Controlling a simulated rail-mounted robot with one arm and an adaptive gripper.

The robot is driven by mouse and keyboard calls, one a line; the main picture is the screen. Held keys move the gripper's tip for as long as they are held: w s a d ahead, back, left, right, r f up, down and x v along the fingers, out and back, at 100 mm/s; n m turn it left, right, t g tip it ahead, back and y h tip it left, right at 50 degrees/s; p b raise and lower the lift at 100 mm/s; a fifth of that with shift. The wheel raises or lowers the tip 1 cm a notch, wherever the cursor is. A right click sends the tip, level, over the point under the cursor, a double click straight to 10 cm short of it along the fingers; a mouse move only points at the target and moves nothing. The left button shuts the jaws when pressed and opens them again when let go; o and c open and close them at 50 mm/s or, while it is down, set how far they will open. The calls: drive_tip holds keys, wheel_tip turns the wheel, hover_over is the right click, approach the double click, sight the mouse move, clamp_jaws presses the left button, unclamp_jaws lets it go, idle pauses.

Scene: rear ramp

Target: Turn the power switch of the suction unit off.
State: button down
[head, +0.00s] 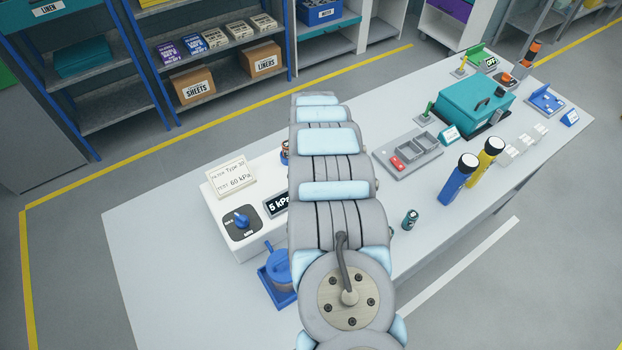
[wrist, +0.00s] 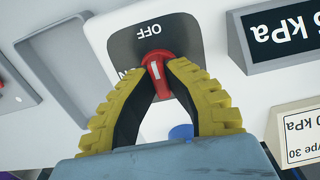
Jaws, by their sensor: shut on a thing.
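The suction unit (head: 222,193) is a white box on the table in the head view, with a "5 kPa" display (head: 277,203). Its power switch (wrist: 155,66) is a red knob with a white line, on a dark plate (wrist: 180,32) in the wrist view. The upside-down "OFF" label lies above the knob; another label at the plate's left is mostly covered by a finger. My gripper (wrist: 161,70) is shut on the knob, one yellow fingertip on each side. In the head view my arm hides the switch and gripper.
A blue dial (head: 241,219) and a printed card (head: 232,176) are on the unit. A blue canister (head: 280,264) stands close in front. To the right are a small dark cylinder (head: 410,219), flashlights (head: 459,178), a grey tray (head: 408,152) and a teal case (head: 470,105). The table's left end is clear.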

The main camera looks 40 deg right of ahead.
drive_tip(key=c, duration=1.1)
unclamp_jaws()
drive_tip(key=shift+r, duration=3.7)
drive_tip(key=shift+r, duration=0.1)
